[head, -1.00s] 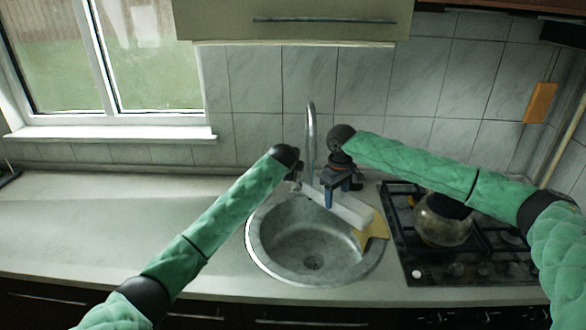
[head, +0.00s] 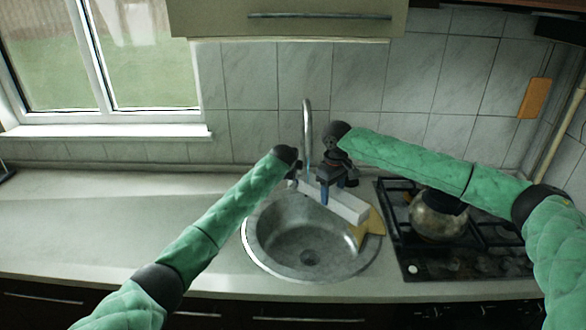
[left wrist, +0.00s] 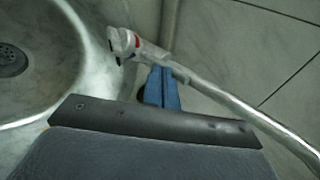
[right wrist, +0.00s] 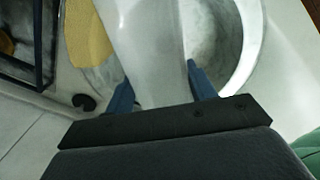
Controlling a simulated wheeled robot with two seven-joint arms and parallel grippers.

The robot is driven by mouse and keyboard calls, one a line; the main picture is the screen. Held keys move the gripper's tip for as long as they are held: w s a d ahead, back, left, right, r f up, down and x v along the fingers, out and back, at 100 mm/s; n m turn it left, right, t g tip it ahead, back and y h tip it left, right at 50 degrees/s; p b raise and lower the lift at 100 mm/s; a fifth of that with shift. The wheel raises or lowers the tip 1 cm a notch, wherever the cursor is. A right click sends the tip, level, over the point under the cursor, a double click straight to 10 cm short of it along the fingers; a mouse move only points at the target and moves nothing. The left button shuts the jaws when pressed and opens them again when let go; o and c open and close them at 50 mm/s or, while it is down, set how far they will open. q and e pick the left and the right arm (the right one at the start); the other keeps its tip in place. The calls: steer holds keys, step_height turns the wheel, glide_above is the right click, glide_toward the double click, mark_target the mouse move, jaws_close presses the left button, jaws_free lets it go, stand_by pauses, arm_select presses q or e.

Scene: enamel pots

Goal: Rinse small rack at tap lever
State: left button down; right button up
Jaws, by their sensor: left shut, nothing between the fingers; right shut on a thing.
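The small rack (head: 343,204), a long white piece, is held slanting over the back right of the sink. My right gripper (head: 325,194) is shut on it; in the right wrist view the rack (right wrist: 150,40) lies between the blue fingers. The tap (head: 307,125) rises behind the sink. In the left wrist view the tap's white lever end (left wrist: 128,44) has a red mark. My left gripper (left wrist: 163,88) is shut and empty, its fingers close beside the tap; I cannot tell whether they touch. In the head view the left fingertips are mostly hidden behind the wrist.
The round sink (head: 262,247) lies below both grippers. A yellow cloth-like piece (head: 376,222) is at its right rim. A gas hob (head: 470,268) with a kettle (head: 438,218) stands at right, under my right arm. The counter (head: 90,215) at left is clear.

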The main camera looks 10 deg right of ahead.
arm_select(q)
steer(key=shift+w+d+r, duration=0.15)
steer(key=shift+w+d, duration=0.25)
steer(key=shift+w, duration=0.1)
steer(key=shift+w+d+r, duration=0.15)
steer(key=shift+r, duration=0.1)
arm_select(e)
steer(key=shift+s+a+r, duration=0.1)
arm_select(q)
steer(key=shift+r, duration=0.2)
arm_select(e)
steer(key=shift+s+a+r, duration=0.1)
steer(key=shift+s, duration=0.05)
arm_select(q)
steer(key=shift+r, duration=0.2)
steer(key=shift+s+a+f, duration=0.3)
steer(key=shift+f, duration=0.25)
arm_select(e)
steer(key=shift+w+d+f, duration=0.2)
steer(key=shift+w+d, duration=0.1)
arm_select(q)
steer(key=v, duration=0.9)
steer(key=shift+d+r, duration=0.2)
steer(key=shift+r, duration=0.45)
arm_select(e)
steer(key=shift+a, duration=0.1)
